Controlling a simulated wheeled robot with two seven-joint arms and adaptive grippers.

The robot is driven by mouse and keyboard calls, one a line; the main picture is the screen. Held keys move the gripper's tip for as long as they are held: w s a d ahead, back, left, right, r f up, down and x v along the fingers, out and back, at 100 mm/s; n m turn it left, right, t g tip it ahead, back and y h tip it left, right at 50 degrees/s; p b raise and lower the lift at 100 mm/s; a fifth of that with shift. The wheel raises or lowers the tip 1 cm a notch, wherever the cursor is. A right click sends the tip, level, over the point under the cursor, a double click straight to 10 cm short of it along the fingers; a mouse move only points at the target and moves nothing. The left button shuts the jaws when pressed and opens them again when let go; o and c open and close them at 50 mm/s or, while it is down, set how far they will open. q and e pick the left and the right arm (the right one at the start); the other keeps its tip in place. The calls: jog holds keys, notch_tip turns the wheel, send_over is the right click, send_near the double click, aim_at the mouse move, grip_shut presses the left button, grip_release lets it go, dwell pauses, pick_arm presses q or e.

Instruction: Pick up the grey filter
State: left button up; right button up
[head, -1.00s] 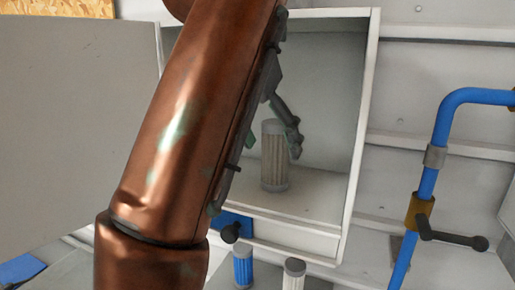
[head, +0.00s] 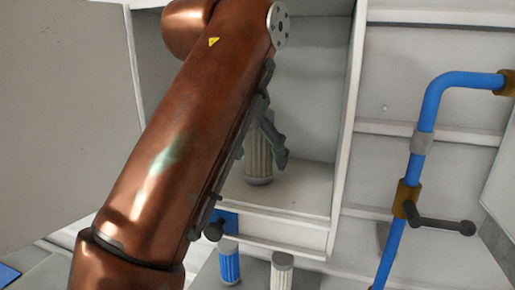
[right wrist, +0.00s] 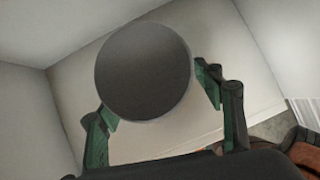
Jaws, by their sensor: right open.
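The grey filter (head: 258,168) is a pleated pale cylinder with a grey end cap. It stands upright on the floor of the open white cabinet. In the head view, my gripper and arm hide its upper part. My right gripper (head: 262,154) is at the filter's upper part, with one dark finger along its right side; the other finger is largely hidden. In the right wrist view, the filter's round dark cap (right wrist: 143,70) lies between the spread green-and-black fingers of the right gripper (right wrist: 155,92). I cannot tell whether either finger touches it. My left gripper is not in view.
The cabinet's right wall (head: 347,120) stands close to the right of the gripper. Below the cabinet are a blue filter (head: 229,264) and a white filter (head: 281,272). A blue pipe (head: 427,125) with a valve handle (head: 440,222) is at the right.

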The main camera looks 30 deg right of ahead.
aim_at(259, 137)
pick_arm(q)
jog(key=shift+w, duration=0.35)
pick_arm(e)
jog(key=shift+c, duration=0.3)
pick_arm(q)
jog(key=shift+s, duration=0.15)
pick_arm(e)
jog(key=c, duration=1.3)
jog(key=shift+r, duration=0.1)
jog(key=shift+c, duration=0.2)
jog(key=shift+r, duration=0.5)
notch_tip(259, 137, up, 2)
jog(key=shift+d+r, duration=0.1)
jog(key=s+a, duration=0.1)
jog(key=a, duration=0.1)
jog(key=s+a, duration=0.1)
jog(key=a, duration=0.1)
jog(key=s+a, duration=0.1)
jog(key=a, duration=0.1)
jog(key=shift+s+a, duration=0.15)
jog(key=shift+s, duration=0.05)
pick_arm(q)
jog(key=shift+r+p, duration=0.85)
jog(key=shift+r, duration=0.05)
pick_arm(e)
jog(key=s+a, duration=0.5)
jog(key=a, duration=0.4)
jog(key=shift+s+a, duration=0.2)
